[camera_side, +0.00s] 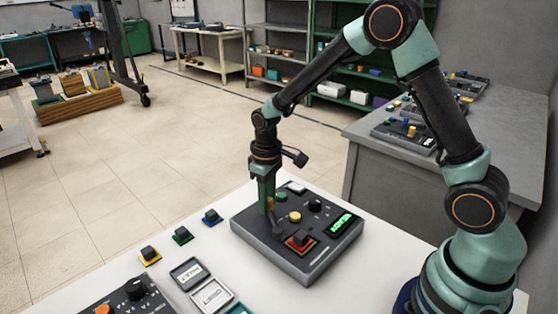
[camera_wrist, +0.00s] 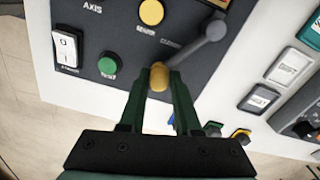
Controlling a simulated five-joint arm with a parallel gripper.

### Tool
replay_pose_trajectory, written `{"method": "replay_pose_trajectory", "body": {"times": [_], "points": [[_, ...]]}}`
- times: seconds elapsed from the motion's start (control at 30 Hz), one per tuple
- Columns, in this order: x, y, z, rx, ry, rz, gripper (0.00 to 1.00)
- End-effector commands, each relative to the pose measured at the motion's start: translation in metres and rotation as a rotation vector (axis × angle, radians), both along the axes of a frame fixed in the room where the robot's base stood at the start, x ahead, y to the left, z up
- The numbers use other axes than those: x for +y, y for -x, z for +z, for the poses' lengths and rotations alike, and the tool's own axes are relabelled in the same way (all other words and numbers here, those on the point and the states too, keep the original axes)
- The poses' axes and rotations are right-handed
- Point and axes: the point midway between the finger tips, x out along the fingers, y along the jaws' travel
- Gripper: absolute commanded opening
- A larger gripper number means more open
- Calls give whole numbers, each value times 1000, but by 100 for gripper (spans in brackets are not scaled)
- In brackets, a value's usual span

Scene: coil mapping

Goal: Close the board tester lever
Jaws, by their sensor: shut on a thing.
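The tester (camera_side: 290,262) is a dark grey box on the white table in the side view. Its lever is a grey arm (camera_wrist: 205,48) with a round pivot and a yellow tip (camera_wrist: 158,82) in the wrist view. The lever reaches from the pivot toward my fingers; its lower part also shows in the side view (camera_side: 277,230). My gripper (camera_wrist: 159,76) points down at the tester's left part, its green fingers shut on the yellow tip. A dark block sits in a red-framed socket (camera_side: 300,242) on the panel, beside the lever. The fingers hide part of the tip.
The panel carries a green button (camera_wrist: 108,66), a yellow button (camera_wrist: 151,12), a white rocker switch (camera_wrist: 67,47) and a lit green display (camera_side: 340,223). Small coloured blocks (camera_side: 182,235) and labelled trays (camera_side: 188,273) lie left of the tester. Another control box (camera_side: 127,299) stands at the front.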

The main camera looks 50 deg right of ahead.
Motion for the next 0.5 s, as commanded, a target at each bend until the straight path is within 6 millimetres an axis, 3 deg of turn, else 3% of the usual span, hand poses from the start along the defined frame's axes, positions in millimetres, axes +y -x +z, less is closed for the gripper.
{"method": "replay_pose_trajectory", "body": {"times": [0.27,0.3,0.37,0.5], "points": [[-5,6,-1,21,1,-9,0],[-5,6,-1,21,1,-9,35],[-5,6,-2,21,1,-8,58],[-4,6,-2,19,1,-7,58]]}}
